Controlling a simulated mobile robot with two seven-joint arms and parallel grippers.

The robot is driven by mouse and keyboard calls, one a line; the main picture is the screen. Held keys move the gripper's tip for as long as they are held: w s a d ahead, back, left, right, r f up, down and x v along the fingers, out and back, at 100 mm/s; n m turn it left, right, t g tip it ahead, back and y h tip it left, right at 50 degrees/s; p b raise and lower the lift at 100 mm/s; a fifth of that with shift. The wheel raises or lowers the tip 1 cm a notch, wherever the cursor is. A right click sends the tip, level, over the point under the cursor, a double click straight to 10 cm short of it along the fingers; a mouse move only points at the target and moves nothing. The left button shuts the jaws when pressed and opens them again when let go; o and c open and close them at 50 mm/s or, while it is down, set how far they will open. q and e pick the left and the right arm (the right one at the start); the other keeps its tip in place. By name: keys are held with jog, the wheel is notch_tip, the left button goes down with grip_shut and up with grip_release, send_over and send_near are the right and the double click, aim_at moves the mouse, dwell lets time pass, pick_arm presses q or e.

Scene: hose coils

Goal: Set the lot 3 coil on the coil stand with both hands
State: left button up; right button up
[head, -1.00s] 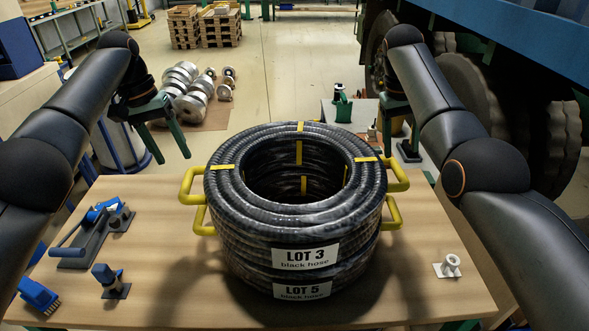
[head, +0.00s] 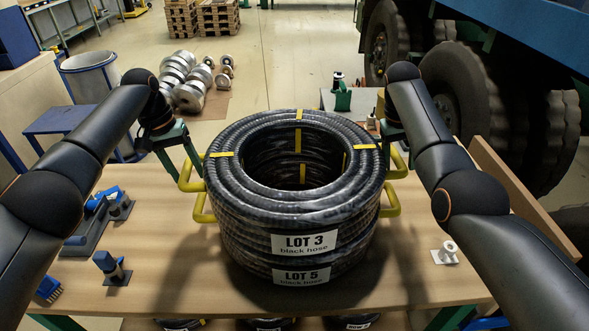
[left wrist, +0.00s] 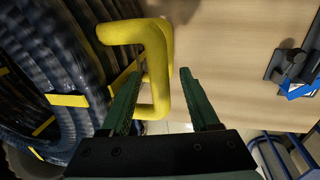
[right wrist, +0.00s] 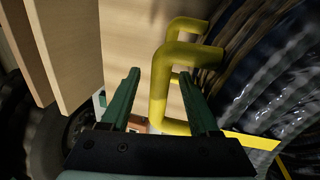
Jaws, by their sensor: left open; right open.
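The lot 3 coil (head: 330,227), black hose with yellow bands and a white label, lies flat on top of the lot 5 coil (head: 345,265) on the table. Yellow handles stick out at both sides. My left gripper (head: 184,172) is open at the left handles; in the left wrist view an upper yellow handle (left wrist: 159,75) shows between its fingers. My right gripper (head: 396,150) is open at the right side; in the right wrist view a yellow handle bar (right wrist: 160,85) shows between its fingers. I cannot tell whether fingers touch the handles. I cannot make out a coil stand.
The wooden table (head: 400,285) holds blue tools (head: 100,215) at left and a small white fitting (head: 447,252) at right. More labelled coils (head: 265,324) show below the front edge. A truck wheel (head: 465,95) and an upright board (head: 525,205) are at right.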

pick_arm(q)
jog(key=shift+d+f, duration=0.15)
jog(key=shift+f, duration=0.65)
jog(key=shift+d+f, duration=0.15)
jog(key=shift+f, duration=0.65)
pick_arm(e)
jog(key=shift+x, duration=1.65)
pick_arm(q)
jog(key=shift+c, duration=0.3)
pick_arm(e)
jog(key=shift+c, duration=0.4)
pick_arm(q)
grip_shut()
pick_arm(e)
grip_shut()
pick_arm(q)
jog(key=shift+w+r, duration=0.1)
jog(key=shift+r, duration=0.2)
pick_arm(e)
jog(key=shift+w+r, duration=0.1)
jog(key=shift+r, duration=0.2)
pick_arm(q)
jog(key=shift+w, duration=0.1)
pick_arm(e)
jog(key=shift+w, duration=0.1)
